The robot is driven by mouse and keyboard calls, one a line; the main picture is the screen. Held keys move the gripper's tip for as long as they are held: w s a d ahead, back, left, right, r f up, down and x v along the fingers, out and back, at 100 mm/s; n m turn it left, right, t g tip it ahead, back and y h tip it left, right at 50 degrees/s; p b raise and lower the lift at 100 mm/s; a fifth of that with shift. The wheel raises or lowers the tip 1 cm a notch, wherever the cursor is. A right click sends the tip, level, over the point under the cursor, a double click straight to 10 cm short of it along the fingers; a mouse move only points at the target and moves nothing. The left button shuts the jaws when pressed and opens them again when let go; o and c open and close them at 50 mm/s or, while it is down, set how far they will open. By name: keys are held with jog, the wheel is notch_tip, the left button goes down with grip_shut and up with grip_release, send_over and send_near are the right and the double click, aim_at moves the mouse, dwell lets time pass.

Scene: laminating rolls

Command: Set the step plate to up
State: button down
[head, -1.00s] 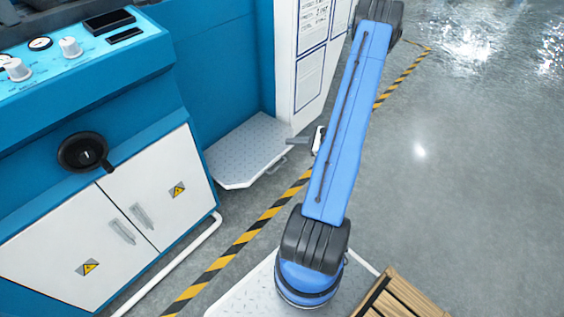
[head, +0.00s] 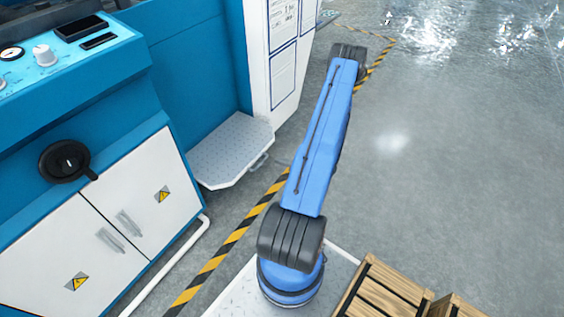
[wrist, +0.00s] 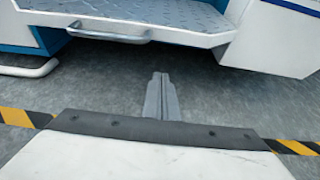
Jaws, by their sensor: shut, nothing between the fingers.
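The step plate (head: 232,150) is a grey diamond-patterned plate with white edges. It lies flat, folded out low beside the blue machine. Its bar handle (head: 259,162) sticks out from the front edge. In the wrist view the step plate (wrist: 190,12) spans the top, with the handle (wrist: 108,36) on its front edge, left of centre. My gripper (wrist: 161,78) is shut and empty, pointing at the plate from below and right of the handle, with a visible gap. In the head view my gripper is hidden behind my arm.
The blue machine has white doors (head: 150,195) and a black handwheel (head: 64,161). A white panel (head: 283,60) stands behind the plate. Yellow-black tape (head: 240,228) marks the floor. Wooden crates (head: 385,290) stand at the bottom right. Open floor (head: 450,170) lies to the right.

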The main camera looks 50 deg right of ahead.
jog(key=w+r, duration=0.2)
jog(key=w, duration=0.4)
jog(key=shift+a, duration=0.2)
dwell(0.5)
